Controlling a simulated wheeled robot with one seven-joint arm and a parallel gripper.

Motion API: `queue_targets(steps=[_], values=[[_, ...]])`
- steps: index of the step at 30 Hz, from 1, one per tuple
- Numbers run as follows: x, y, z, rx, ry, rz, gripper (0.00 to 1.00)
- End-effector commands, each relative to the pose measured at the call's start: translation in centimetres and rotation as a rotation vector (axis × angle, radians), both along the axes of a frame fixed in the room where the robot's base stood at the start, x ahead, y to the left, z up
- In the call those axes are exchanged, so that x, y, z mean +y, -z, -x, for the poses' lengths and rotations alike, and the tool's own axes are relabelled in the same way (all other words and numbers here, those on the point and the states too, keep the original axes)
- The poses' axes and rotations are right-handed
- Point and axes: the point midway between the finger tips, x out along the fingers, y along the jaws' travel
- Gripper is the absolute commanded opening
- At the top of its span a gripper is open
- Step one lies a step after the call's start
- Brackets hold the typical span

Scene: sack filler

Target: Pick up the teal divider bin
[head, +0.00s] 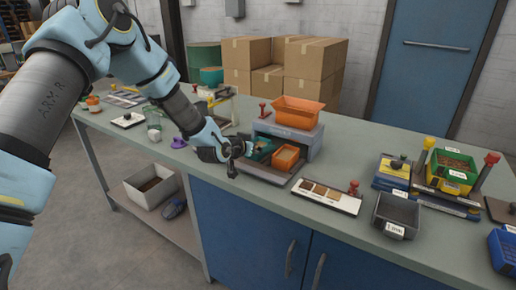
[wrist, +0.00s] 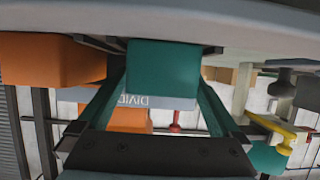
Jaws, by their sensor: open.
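The teal divider bin (head: 262,148) sits at the left of the grey divider machine's (head: 290,131) opening, beside an orange bin (head: 285,157). My gripper (head: 237,158) is just left of the teal bin in the head view and hides part of it. In the wrist view the teal bin (wrist: 163,72) lies ahead, between my open fingers (wrist: 165,48), with the orange bin (wrist: 52,60) to the left. I cannot tell whether either finger touches the teal bin.
An orange hopper (head: 297,112) sits on top of the machine. A sample board (head: 327,196) and a dark grey bin (head: 396,215) stand to the right. A white jar (head: 154,125) stands left of my gripper. Clear bench top lies right of the machine.

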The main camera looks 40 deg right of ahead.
Motion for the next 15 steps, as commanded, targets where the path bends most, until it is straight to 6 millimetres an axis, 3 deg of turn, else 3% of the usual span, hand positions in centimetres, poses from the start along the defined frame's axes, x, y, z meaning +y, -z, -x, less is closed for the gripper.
queue_targets(steps=[6,15], values=[[-0.01,0.05,0.01,0.0,0.0,0.0,0.98],[0.0,0.02,0.01,0.0,0.0,0.0,0.64]])
